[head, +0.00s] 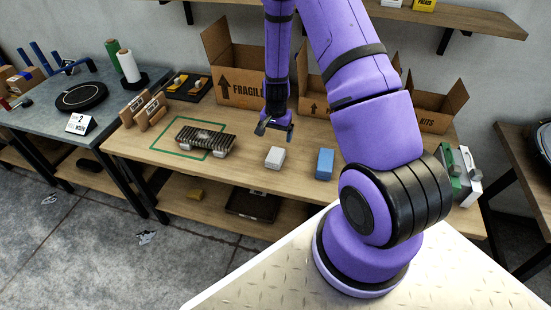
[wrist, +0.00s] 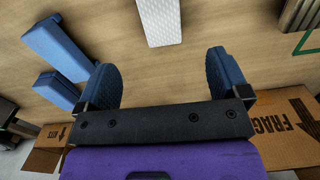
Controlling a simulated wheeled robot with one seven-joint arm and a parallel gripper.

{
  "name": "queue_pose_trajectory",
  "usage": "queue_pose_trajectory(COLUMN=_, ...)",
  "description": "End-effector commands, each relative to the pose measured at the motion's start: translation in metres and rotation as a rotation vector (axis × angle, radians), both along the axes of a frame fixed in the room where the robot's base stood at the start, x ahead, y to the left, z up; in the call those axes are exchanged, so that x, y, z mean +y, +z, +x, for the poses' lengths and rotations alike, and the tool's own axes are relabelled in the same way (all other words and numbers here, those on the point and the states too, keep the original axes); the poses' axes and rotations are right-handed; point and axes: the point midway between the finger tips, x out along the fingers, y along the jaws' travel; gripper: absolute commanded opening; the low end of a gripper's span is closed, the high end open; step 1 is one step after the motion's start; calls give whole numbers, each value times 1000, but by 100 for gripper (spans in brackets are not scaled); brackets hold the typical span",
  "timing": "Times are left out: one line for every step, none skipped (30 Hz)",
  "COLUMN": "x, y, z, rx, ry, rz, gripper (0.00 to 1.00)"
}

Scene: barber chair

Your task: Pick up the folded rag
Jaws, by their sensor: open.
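A white, finely textured block-like bundle, which looks like the folded rag (head: 275,157), lies on the wooden workbench (head: 160,152), left of a blue block (head: 325,163). In the wrist view the white rag (wrist: 159,20) is at the top middle, cut off by the frame edge, beyond the gap between the fingers. My gripper (head: 275,127) is open and empty, above the bench and behind the rag. Its two blue-padded fingers (wrist: 163,66) are wide apart and do not touch the rag.
A dark ribbed part (head: 205,138) sits by a green outline left of the rag. Cardboard boxes (head: 235,82) stand along the back near my gripper. The wrist view shows two blue pieces (wrist: 55,46) at left. Bare bench surrounds the rag.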

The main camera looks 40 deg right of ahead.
Motion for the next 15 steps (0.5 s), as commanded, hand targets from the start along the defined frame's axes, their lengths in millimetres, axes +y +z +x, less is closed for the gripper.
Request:
queue_pose_trajectory(x=-1, y=-6, z=-1, rx=4, ry=-5, rz=-1, gripper=94)
queue_pose_trajectory(x=-1, y=-9, z=-1, rx=5, ry=-7, rz=-1, gripper=94)
queue_pose_trajectory(x=-2, y=-13, z=-1, rx=7, ry=-9, rz=-1, gripper=94)
queue_pose_trajectory(x=-2, y=-16, z=-2, rx=7, ry=-9, rz=-1, gripper=94)
queue_pose_trajectory(x=-2, y=-20, z=-2, rx=8, ry=-9, rz=-1, gripper=94)
queue_pose_trajectory(x=-2, y=-26, z=-2, rx=7, ry=-9, rz=-2, gripper=94)
queue_pose_trajectory(x=-2, y=-30, z=-2, rx=7, ry=-9, rz=-1, gripper=94)
queue_pose_trajectory(x=-1, y=-35, z=-2, rx=8, ry=-9, rz=-1, gripper=94)
queue_pose_trajectory(x=-1, y=-40, z=-2, rx=9, ry=-9, rz=0, gripper=94)
queue_pose_trajectory(x=-1, y=-44, z=-2, rx=7, ry=-9, rz=0, gripper=94)
queue_pose_trajectory(x=-1, y=-48, z=-2, rx=7, ry=-8, rz=-1, gripper=94)
queue_pose_trajectory(x=-1, y=-52, z=-1, rx=7, ry=-8, rz=-1, gripper=94)
queue_pose_trajectory(x=-1, y=-55, z=-1, rx=6, ry=-8, rz=0, gripper=94)
queue_pose_trajectory(x=-1, y=-57, z=-1, rx=6, ry=-8, rz=0, gripper=94)
queue_pose_trajectory(x=-1, y=-59, z=-1, rx=6, ry=-8, rz=0, gripper=94)
